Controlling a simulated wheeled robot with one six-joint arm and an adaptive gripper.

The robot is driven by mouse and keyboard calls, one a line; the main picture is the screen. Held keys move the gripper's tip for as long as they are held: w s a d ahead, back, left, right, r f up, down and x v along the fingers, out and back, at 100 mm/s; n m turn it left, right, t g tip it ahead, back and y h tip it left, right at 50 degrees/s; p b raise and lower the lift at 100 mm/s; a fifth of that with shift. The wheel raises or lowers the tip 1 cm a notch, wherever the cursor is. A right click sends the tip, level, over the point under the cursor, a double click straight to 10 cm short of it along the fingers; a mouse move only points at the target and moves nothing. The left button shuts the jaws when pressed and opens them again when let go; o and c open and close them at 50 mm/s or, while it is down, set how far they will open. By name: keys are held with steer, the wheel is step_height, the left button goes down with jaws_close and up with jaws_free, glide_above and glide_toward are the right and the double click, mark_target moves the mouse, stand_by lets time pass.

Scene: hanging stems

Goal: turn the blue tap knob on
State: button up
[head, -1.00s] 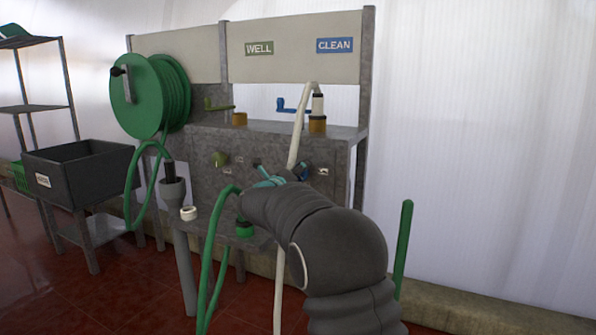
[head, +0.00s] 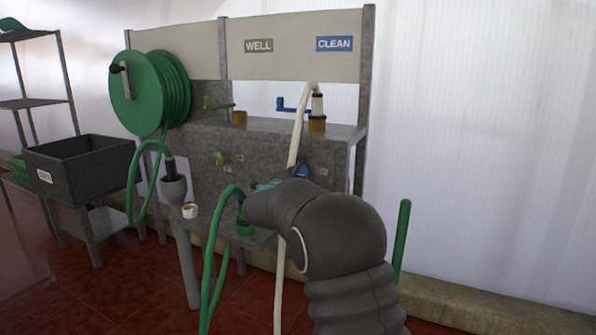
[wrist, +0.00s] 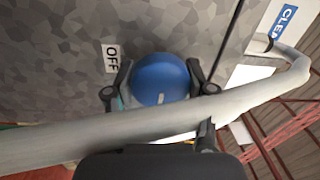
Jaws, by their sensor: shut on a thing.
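The blue tap knob (wrist: 160,80) sits on the grey panel in the wrist view, with an OFF label (wrist: 112,58) beside it on the left. It also shows partly in the head view (head: 302,171), below the CLEAN sign. My gripper (wrist: 160,90) has one finger on each side of the knob and is shut on it. A pale hose (wrist: 150,118) crosses in front of the gripper in the wrist view and hides the lower part of the knob. In the head view my arm hides most of the gripper.
The white hose (head: 297,135) hangs from the clean outlet past the knob. A green knob (head: 220,158) is on the same panel to the left. A green hose reel (head: 150,95) and a black crate (head: 80,168) stand further left. A green post (head: 402,240) rises at right.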

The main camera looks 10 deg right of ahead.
steer(key=shift+r+n, duration=0.1)
steer(key=shift+n, duration=0.2)
steer(key=o, duration=1.2)
steer(key=v, duration=1.2)
